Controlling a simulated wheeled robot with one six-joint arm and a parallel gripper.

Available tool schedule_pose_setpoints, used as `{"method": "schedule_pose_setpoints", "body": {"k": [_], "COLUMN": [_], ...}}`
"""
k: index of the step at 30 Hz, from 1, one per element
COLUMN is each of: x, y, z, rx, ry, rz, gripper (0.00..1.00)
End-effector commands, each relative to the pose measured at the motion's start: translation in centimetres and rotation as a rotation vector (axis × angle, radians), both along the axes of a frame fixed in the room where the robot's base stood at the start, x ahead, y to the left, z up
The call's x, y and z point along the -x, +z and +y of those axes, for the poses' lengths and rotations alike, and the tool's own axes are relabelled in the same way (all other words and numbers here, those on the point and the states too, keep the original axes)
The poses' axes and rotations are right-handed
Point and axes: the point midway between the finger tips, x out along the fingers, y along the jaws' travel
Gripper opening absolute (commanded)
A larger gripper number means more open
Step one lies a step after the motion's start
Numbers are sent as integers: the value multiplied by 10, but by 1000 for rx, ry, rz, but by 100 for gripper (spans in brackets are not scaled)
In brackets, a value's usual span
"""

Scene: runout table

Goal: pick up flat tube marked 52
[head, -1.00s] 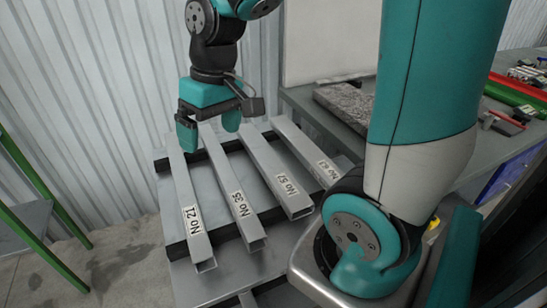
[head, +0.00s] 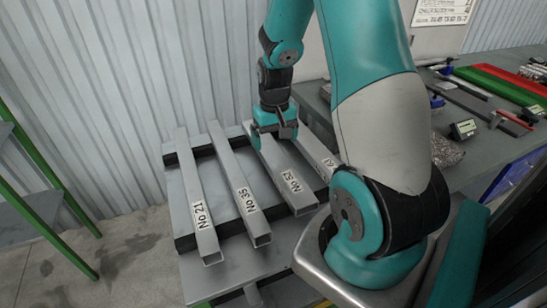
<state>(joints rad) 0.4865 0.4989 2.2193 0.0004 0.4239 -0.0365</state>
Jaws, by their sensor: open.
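The flat tube marked No 52 (head: 284,171) is a grey rectangular metal tube, third from the left on the runout table (head: 215,188). Its label (head: 291,181) is near its front end. My gripper (head: 276,140) is open and points down at the far part of this tube. The fingers appear to be on either side of the tube or just above it; I cannot tell whether they touch it.
Tubes No 21 (head: 193,190) and No 35 (head: 235,178) lie to the left, with gaps between. A fourth tube (head: 318,153) lies close on the right, its label partly hidden by my arm. A bench (head: 470,170) with tools stands at right; a green frame (head: 45,187) stands at left.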

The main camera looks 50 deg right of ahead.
Motion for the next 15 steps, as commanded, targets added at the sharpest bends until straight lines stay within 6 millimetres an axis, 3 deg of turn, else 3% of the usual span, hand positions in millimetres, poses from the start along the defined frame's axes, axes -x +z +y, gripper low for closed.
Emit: {"method": "schedule_pose_setpoints", "body": {"k": [7,15], "x": [0,0], "y": [-18,-55], "z": [1,3], "rx": [-2,-1], "ry": [0,0], "rz": [4,2], "gripper": [94,94]}}
